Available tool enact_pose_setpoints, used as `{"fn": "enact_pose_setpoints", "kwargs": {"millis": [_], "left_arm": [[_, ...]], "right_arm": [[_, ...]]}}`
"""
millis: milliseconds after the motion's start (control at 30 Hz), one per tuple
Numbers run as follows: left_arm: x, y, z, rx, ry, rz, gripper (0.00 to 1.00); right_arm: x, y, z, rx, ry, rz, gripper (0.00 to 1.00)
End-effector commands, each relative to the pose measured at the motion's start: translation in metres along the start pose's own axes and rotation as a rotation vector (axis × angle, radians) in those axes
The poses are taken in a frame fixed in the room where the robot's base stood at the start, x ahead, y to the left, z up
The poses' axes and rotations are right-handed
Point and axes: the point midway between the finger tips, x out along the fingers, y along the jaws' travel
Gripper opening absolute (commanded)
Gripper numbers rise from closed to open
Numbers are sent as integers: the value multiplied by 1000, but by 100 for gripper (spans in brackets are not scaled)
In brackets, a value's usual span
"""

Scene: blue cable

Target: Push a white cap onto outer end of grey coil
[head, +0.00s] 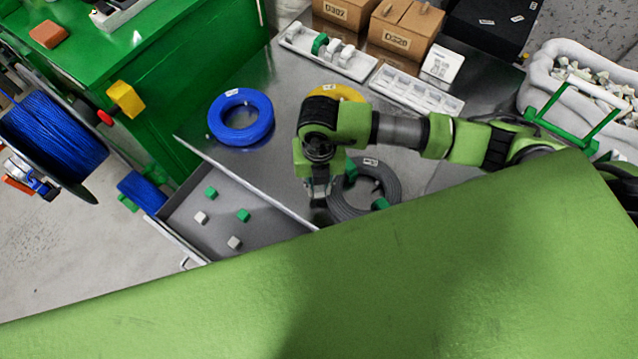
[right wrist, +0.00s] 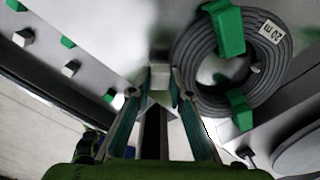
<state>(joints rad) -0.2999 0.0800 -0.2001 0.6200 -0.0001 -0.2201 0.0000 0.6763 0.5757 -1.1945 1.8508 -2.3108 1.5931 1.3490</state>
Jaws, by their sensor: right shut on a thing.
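The grey coil (head: 388,178) lies flat on the metal table. It also shows in the right wrist view (right wrist: 184,62) with a white "20 m" label and green pieces (right wrist: 238,110) on it. My right gripper (head: 319,190) is at the coil's left side in the head view. In the right wrist view my right gripper (right wrist: 160,88) is shut on a small white cap (right wrist: 160,76), beside the coil's outer edge. Whether the cap touches a cable end cannot be told. My left gripper is not in view.
A grey tray (head: 275,222) at the table's front holds loose white caps (head: 234,242) and green caps (head: 243,215). A blue coil (head: 240,137) and a partly hidden yellow coil (head: 350,92) lie on the table. A white rack (head: 345,62) and cardboard boxes (head: 405,27) stand behind.

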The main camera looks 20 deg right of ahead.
Motion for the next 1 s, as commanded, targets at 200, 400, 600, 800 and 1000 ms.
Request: {"fn": "enact_pose_setpoints", "kwargs": {"millis": [200, 400, 600, 800, 1000], "left_arm": [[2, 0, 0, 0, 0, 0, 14], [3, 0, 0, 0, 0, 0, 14], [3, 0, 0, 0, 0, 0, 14], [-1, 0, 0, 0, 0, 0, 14], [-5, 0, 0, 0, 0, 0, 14]], "right_arm": [[2, 0, 0, 0, 0, 0, 10], [3, 0, 0, 0, 0, 0, 10], [3, 0, 0, 0, 0, 0, 10], [-2, 0, 0, 0, 0, 0, 10], [-8, 0, 0, 0, 0, 0, 10]]}}
